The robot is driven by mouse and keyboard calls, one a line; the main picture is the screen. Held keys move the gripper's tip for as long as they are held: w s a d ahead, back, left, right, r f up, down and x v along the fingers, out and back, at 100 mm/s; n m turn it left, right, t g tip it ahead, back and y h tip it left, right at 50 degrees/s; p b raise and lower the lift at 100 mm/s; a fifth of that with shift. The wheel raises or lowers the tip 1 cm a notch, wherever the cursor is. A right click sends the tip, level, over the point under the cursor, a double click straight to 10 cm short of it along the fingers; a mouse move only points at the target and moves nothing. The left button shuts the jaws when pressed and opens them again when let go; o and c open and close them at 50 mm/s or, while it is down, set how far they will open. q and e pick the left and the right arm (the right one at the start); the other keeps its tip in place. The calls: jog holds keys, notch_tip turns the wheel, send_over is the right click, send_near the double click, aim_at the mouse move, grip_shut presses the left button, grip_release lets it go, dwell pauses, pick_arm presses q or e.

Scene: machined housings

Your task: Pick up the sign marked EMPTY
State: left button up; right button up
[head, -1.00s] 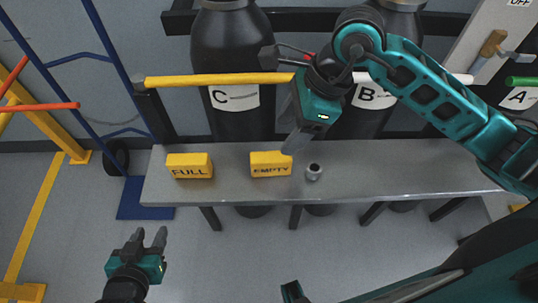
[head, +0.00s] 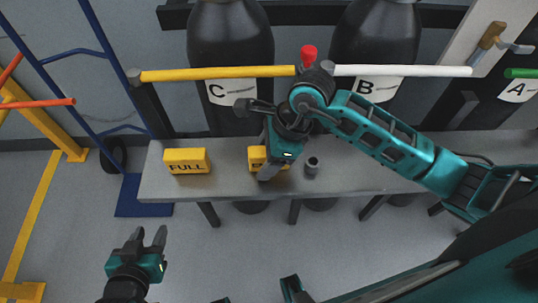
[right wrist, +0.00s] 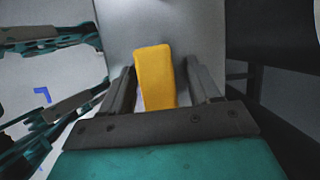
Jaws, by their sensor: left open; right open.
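The yellow EMPTY sign (head: 256,156) stands on the grey bench (head: 350,180), mostly hidden behind my right gripper (head: 269,172) in the head view; its lettering is covered. In the right wrist view the yellow sign (right wrist: 154,75) shows between the two open fingers of my right gripper (right wrist: 163,80), with a gap visible on each side. My left gripper (head: 148,238) is open and empty, low at the left over the floor, away from the bench.
A yellow FULL sign (head: 187,161) stands left on the bench. A small metal cylinder (head: 312,166) is just right of the EMPTY sign. Dark gas cylinders labelled C (head: 228,45) and B (head: 375,40) stand behind the bench, with a yellow bar (head: 215,73) and a white bar (head: 400,71) in front.

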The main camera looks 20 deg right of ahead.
jog(key=shift+c, duration=0.3)
jog(key=c, duration=1)
jog(key=shift+r, duration=0.1)
